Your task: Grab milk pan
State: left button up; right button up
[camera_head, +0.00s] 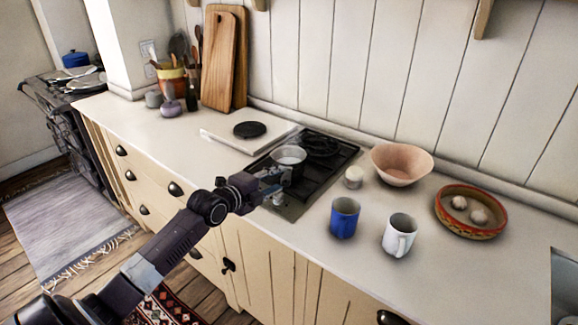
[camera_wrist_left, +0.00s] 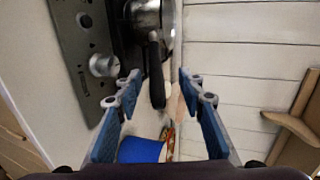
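The milk pan (camera_head: 289,157) is a small metal pan standing on the black hob at its left part. In the left wrist view the pan (camera_wrist_left: 146,16) is at the top, and its dark handle (camera_wrist_left: 157,85) points down between my fingers. My left gripper (camera_head: 278,180) is beside the pan at the hob's front edge. In the left wrist view the gripper (camera_wrist_left: 160,86) has its blue fingers spread wide on either side of the handle's end, with no visible contact. My right gripper is in neither view.
The black hob (camera_head: 324,171) has control knobs along its front. A cream jar (camera_head: 353,177), a blue mug (camera_head: 344,218), a white mug (camera_head: 399,235) and a pink bowl (camera_head: 402,164) stand to the right. A white hotplate board (camera_head: 226,139) lies left.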

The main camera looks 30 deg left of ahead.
aim_at(287, 175)
pick_arm(q)
jog(key=p+x, duration=0.1)
jog(key=x, duration=0.1)
jog(key=shift+w+d+f, duration=0.1)
jog(key=shift+w+f, duration=0.1)
jog(key=shift+w, duration=0.1)
jog(key=shift+f+p+x, duration=0.2)
jog(key=shift+p+x, duration=0.2)
jog(key=shift+x, duration=1.05)
jog(key=shift+s, duration=0.15)
jog(key=shift+c, duration=0.3)
jog(key=c, duration=0.5)
grip_shut()
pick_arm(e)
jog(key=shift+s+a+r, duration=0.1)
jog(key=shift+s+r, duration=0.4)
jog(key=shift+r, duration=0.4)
pick_arm(q)
jog(key=shift+r, duration=0.15)
